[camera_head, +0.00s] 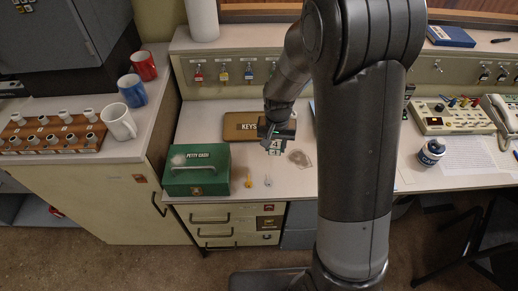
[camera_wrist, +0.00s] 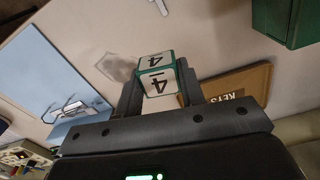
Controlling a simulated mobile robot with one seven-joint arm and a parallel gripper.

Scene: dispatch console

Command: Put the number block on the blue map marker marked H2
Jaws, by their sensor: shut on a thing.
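The number block (camera_wrist: 156,84) is a small white cube with green edges and a black 4 on its visible faces. My gripper (camera_wrist: 159,76) is shut on it, with one finger on each side. In the head view my gripper (camera_head: 275,140) holds the block (camera_head: 275,149) over the desk, in front of the KEYS tray. A light blue sheet (camera_wrist: 50,62), perhaps the map, lies at the left of the wrist view, apart from the block. Small pale objects show on it, but I cannot read any H2 mark. In the head view my arm hides most of that area.
The green petty cash box (camera_head: 198,178) stands left of my gripper, and the brown KEYS tray (camera_head: 236,132) lies behind it.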

